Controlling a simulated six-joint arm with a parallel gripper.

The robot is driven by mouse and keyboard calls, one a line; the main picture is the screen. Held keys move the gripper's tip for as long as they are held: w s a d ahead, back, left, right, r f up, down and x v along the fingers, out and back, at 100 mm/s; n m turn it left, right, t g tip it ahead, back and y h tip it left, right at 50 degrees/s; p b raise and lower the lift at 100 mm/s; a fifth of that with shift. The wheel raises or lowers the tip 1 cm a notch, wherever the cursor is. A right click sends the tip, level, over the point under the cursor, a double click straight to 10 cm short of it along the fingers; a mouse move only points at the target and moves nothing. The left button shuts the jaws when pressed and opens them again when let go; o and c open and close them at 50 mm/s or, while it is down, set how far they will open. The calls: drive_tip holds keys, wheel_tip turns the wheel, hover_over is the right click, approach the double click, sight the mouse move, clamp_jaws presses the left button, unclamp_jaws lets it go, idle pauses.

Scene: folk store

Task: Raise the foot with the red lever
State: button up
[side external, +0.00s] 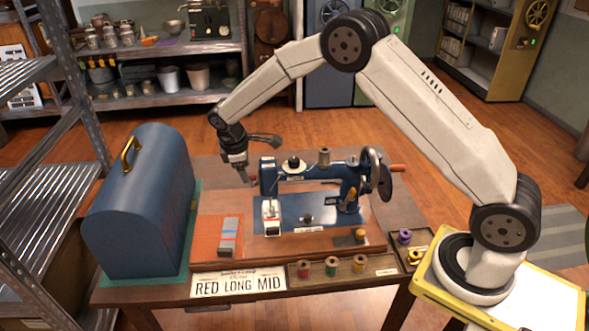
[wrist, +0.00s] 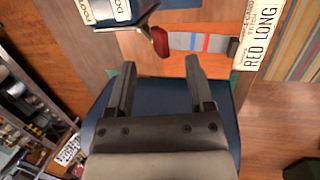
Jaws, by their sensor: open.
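The dark blue sewing machine (side external: 340,190) stands on its wooden base in the side view, its head at the left. Its white-labelled head shows at the top of the wrist view (wrist: 108,10). The red lever (wrist: 160,42) ends a metal arm at the head, just ahead of my fingertips and between them in the picture. I cannot tell the gap in depth. In the side view my gripper (side external: 246,180) hangs just left of the head, and the lever is hard to make out. My gripper (wrist: 160,67) is open and empty. The foot itself is too small to tell.
A domed blue case (side external: 140,205) with a brass handle stands left of the machine. A striped fabric strip (side external: 229,237) lies on an orange cloth. A card reading RED LONG MID (side external: 238,283) and a tray of thread spools (side external: 345,269) are at the table's front.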

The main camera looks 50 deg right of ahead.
drive_tip(key=shift+x, duration=0.85)
drive_tip(key=shift+d+f, duration=0.15)
drive_tip(key=shift+f, duration=0.25)
drive_tip(key=shift+w+d+r, duration=0.1)
drive_tip(key=shift+w, duration=0.05)
